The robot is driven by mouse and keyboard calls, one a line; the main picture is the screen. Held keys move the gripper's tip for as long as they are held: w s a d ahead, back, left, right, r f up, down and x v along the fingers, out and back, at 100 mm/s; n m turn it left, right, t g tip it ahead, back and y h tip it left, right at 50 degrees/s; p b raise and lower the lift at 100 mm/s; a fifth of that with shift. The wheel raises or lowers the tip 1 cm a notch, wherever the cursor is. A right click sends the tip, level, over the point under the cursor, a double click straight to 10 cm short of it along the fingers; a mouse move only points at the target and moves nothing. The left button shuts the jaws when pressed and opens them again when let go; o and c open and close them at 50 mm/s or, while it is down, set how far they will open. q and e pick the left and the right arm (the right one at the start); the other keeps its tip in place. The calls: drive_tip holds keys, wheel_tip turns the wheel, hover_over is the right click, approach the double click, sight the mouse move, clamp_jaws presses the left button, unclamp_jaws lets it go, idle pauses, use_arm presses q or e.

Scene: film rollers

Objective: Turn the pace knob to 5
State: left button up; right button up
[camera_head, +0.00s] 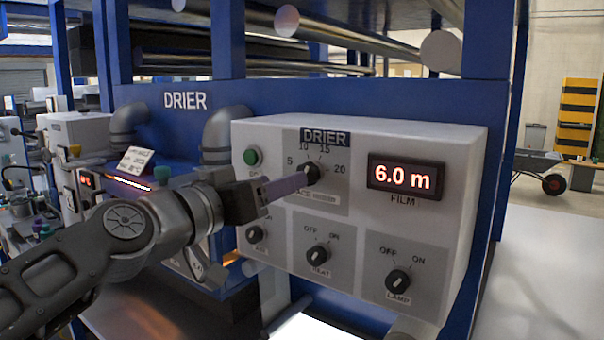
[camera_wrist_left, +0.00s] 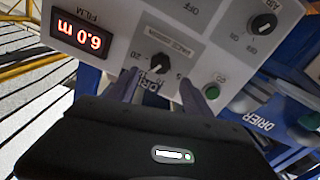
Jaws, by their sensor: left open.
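The pace knob (camera_head: 311,174) is a black knob on the upper middle of the white DRIER panel, under a scale marked 5, 10, 15 and 20. It also shows in the left wrist view (camera_wrist_left: 160,63), upside down. Its pointer is too small and partly covered to read surely. My left gripper (camera_head: 300,181) comes in from the left at the knob. In the wrist view its purple-grey fingers (camera_wrist_left: 165,88) are apart, one to each side of the knob, with visible gaps. I cannot tell how deep they reach around it. My right gripper is not in view.
The panel (camera_head: 450,160) also carries a film display (camera_head: 405,176) reading 6.0 m, a green button (camera_head: 252,157), a heat knob (camera_head: 318,254) and a lamp knob (camera_head: 398,282). The air knob (camera_head: 254,234) sits just below my gripper. Grey pipes (camera_head: 222,130) stand behind my arm.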

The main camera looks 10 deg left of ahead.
sight(308, 174)
use_arm(q)
drive_tip(key=p+x, duration=0.1)
drive_tip(key=x, duration=0.6)
drive_tip(key=shift+w, duration=0.1)
clamp_jaws()
idle(0.6)
